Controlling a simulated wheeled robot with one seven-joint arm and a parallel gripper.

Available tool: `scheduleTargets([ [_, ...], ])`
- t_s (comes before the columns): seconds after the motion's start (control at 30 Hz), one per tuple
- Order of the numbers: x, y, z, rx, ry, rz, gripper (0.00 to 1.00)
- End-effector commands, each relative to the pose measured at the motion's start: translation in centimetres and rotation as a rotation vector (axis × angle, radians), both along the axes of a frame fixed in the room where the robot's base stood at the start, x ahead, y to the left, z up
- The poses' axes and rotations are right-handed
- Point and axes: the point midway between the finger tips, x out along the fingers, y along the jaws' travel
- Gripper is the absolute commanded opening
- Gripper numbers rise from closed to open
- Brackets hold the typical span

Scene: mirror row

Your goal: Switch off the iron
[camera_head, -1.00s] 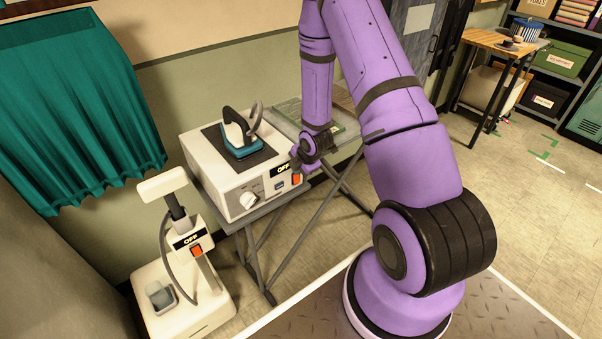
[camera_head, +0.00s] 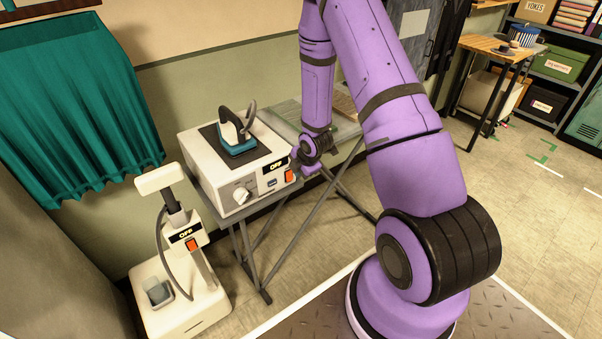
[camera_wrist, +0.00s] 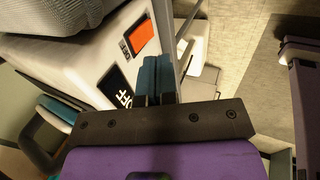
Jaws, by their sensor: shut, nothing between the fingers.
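The iron (camera_head: 238,145) is teal and white and stands on a dark pad on top of a white station (camera_head: 222,185). The fingers look apart from the switch. In the head view my wrist is just right of the station, and the fingertips are hard to make out.
A white steamer unit (camera_head: 185,295) at the lower left has its own OFF display (camera_head: 186,235) and orange switch (camera_head: 191,244). The station rests on a folding-leg stand (camera_head: 250,255). A teal curtain (camera_head: 75,110) hangs at the left. Open floor lies to the right.

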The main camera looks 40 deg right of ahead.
Motion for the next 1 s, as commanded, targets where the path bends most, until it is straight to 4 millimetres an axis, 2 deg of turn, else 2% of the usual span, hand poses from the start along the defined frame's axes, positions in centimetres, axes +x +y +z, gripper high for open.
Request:
scheduleTargets([
  [0.37,-0.6,0.0,3.8,0.000,-0.004,0.000,0.00],
  [0.7,-1.5,-0.1,8.2,0.001,-0.004,-0.001,0.00],
  [1.0,-1.8,-0.1,9.3,0.000,-0.001,0.000,0.00],
])
